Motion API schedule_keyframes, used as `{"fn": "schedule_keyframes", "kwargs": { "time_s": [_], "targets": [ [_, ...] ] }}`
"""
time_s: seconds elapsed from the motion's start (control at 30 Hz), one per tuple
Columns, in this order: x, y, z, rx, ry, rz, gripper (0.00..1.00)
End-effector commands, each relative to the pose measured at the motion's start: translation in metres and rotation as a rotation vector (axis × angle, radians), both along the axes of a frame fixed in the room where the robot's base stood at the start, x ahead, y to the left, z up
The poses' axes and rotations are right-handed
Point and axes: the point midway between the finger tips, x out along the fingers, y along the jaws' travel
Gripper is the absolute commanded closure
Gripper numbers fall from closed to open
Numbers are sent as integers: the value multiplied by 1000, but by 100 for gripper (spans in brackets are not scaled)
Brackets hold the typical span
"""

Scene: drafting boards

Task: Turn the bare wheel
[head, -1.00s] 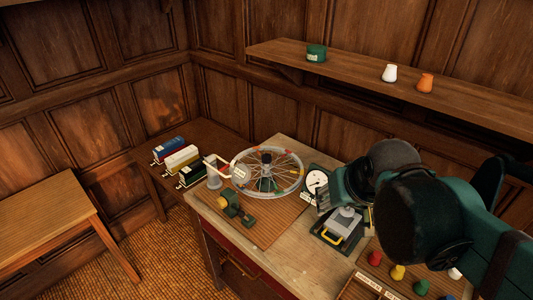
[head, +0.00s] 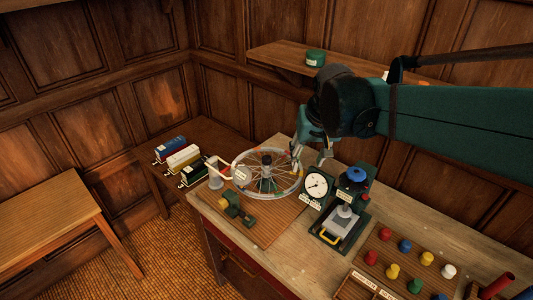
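The spoked wheel (head: 266,171) lies flat on a stand at the left end of the workbench, with a pale rim and a dark hub in its middle. Small coloured marks and a white tag show on the rim. My gripper (head: 309,158) points down at the wheel's right edge. Its two fingers are spread, and nothing shows between them. The left finger is close to the rim; I cannot tell whether it touches.
A white dial gauge (head: 316,186) and a press-like device (head: 341,222) stand right of the wheel. A clamp-like fixture (head: 236,209) sits in front. Coloured pegs (head: 398,263) fill a board at right. Binders (head: 183,158) lie on the left side table.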

Motion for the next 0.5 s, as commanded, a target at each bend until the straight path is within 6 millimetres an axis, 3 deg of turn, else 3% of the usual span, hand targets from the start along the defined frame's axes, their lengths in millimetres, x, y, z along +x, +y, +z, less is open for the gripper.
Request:
{"fn": "schedule_keyframes", "kwargs": {
  "time_s": [0.5],
  "targets": [
    [79,34,-4,-2,109,3,61]
  ]
}}
